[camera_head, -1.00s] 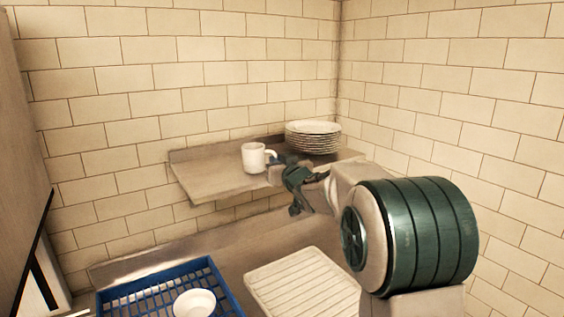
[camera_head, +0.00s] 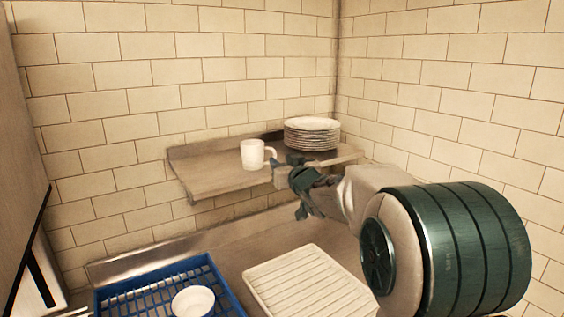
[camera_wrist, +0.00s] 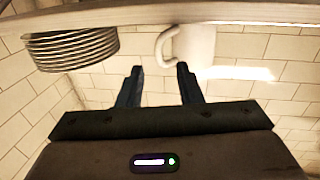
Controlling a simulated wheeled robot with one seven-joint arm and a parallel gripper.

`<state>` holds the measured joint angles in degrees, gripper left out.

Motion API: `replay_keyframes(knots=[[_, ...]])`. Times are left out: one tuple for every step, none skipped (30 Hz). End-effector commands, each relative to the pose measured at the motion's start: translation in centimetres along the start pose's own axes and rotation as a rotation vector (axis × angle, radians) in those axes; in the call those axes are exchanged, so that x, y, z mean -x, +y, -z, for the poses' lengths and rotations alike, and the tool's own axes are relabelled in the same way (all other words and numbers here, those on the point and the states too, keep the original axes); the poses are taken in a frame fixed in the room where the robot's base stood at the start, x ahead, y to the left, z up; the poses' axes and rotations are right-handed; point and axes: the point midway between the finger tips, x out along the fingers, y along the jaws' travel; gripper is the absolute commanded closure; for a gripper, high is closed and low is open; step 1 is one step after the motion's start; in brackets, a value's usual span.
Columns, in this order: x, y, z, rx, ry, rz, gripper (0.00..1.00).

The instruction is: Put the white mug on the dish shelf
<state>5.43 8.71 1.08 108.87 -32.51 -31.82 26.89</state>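My gripper (camera_head: 281,170) is just right of the mug and in front of the shelf. In the wrist view, which looks upside down, the mug (camera_wrist: 192,44) sits beyond the fingertips. My gripper (camera_wrist: 158,70) is open there, with nothing between its two fingers. The fingers look apart from the mug, though the gap to the handle is hard to judge.
A stack of several white plates (camera_head: 312,134) stands on the shelf right of the mug. Below are a blue rack (camera_head: 222,285) with a white bowl (camera_head: 193,302) in it and a ribbed white drainboard (camera_head: 305,285). Tiled walls close off the back and right.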

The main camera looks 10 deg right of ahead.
Motion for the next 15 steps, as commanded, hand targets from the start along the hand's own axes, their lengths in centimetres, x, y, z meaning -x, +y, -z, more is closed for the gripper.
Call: replay_keyframes(knots=[[1.1, 0.1, -0.1, 0.000, 0.002, -0.002, 0.68], [1.7, 0.1, -0.2, 0.000, 0.002, -0.002, 0.68], [2.4, 0.0, -0.1, 0.001, 0.003, -0.001, 0.68], [2.9, 0.0, -0.1, 0.001, 0.002, -0.001, 0.68], [3.5, 0.0, -0.1, 0.000, 0.003, -0.001, 0.68], [4.2, 0.0, -0.1, 0.000, 0.003, -0.002, 0.68], [4.6, 0.0, -0.1, 0.001, 0.002, -0.002, 0.68], [5.1, 0.1, -0.1, 0.001, 0.002, -0.002, 0.68], [5.6, 0.1, -0.1, 0.000, 0.002, -0.002, 0.68], [6.0, 0.1, 0.0, 0.000, 0.002, -0.002, 0.68], [6.3, 0.1, 0.0, 0.000, 0.002, -0.002, 0.68], [6.7, 0.1, 0.0, 0.001, 0.001, -0.001, 0.68], [7.0, 0.0, -0.1, 0.001, 0.001, -0.001, 0.68], [7.2, 0.0, -0.1, 0.000, 0.001, -0.001, 0.68], [7.4, 0.0, 0.0, -0.001, 0.001, -0.001, 0.68]])
